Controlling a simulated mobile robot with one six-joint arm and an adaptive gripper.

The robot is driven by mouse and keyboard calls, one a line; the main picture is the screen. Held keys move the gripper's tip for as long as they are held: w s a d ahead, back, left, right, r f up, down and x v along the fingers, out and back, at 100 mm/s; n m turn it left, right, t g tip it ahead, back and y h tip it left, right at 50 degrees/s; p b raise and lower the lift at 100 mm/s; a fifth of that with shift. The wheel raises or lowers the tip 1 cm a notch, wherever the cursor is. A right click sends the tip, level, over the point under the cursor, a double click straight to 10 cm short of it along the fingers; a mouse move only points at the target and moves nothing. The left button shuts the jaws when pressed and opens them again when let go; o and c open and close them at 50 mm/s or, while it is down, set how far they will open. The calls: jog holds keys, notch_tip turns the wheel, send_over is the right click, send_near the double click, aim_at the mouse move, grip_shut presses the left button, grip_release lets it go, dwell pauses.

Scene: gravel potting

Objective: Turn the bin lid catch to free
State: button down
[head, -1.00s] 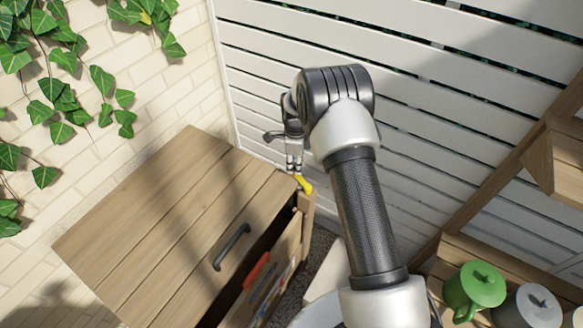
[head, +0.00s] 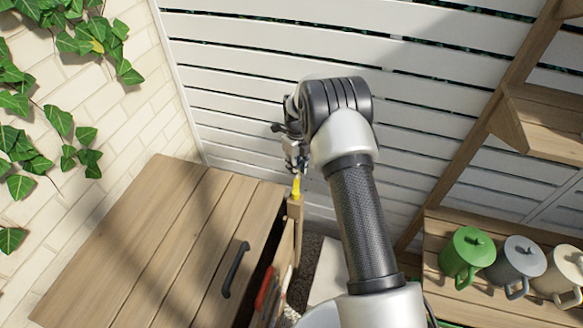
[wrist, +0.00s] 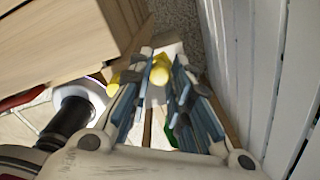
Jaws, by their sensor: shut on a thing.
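The bin (head: 140,235) with its plank wooden lid is at the left in the head view, a black handle (head: 235,270) on top. The yellow catch (head: 296,188) is at the top of a wooden post by the lid's far right corner. It points roughly straight down the picture. My gripper (head: 296,168) is at the catch's upper end, shut on it. In the wrist view the yellow catch (wrist: 160,73) shows between the fingers of my gripper (wrist: 163,68). Part of the catch is hidden by the fingers, and its pivot cannot be made out.
White slatted fence (head: 240,85) stands close behind my gripper. A brick wall with ivy (head: 60,120) is at the left. A shelf at the right holds a green can (head: 467,257), a grey can (head: 517,265) and a cream one (head: 562,275). A red item (head: 265,288) shows below the lid.

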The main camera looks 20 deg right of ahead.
jog(key=shift+s+d+m, duration=0.25)
jog(key=shift+d+m, duration=0.15)
jog(key=shift+m, duration=0.25)
jog(key=shift+s+d+m, duration=0.2)
jog(key=shift+d+m, duration=0.2)
jog(key=shift+m, duration=0.25)
jog(key=c, duration=1.4)
grip_release()
jog(key=shift+c, duration=0.2)
notch_tip(320, 180, up, 12)
